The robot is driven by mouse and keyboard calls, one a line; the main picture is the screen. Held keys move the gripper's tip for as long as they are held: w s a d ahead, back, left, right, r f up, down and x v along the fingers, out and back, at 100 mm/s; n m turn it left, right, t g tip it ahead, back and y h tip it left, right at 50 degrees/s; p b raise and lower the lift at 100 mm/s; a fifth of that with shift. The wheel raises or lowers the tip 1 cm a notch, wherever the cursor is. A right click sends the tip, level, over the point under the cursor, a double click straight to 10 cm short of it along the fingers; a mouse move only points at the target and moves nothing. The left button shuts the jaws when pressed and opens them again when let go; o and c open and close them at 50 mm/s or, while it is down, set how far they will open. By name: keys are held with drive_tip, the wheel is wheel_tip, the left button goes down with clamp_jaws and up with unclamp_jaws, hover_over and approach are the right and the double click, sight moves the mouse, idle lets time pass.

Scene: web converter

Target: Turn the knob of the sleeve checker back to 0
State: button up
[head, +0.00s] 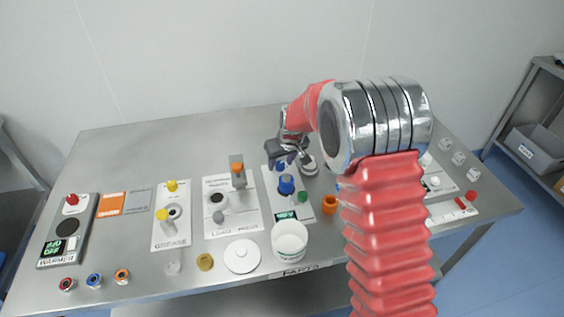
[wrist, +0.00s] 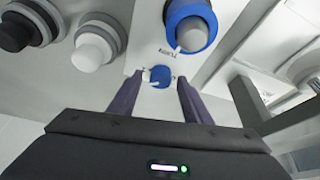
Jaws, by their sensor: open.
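The small blue knob (wrist: 160,77) of what looks like the sleeve checker is on a pale panel in the wrist view, with small dial marks around it. A white pointer line shows on its left side; I cannot read the number it points to. In the head view, the checker's panel (head: 272,184) carries the blue knob (head: 280,166), a blue-collared post and a green display (head: 286,216), too small to read. My gripper (head: 291,156) is open, with its two fingers on either side of the knob; I cannot tell whether they touch it.
A grey post in a blue collar (wrist: 190,24) stands close beyond the knob. The press panel (head: 231,207), grease panel (head: 171,216) and warmer (head: 67,231) lie to the left. A white tub (head: 290,240) and lid (head: 242,256) are at the front.

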drive_tip(key=shift+c, duration=0.5)
drive_tip(key=c, duration=0.9)
drive_tip(key=shift+d, duration=0.1)
drive_tip(key=shift+c, duration=0.2)
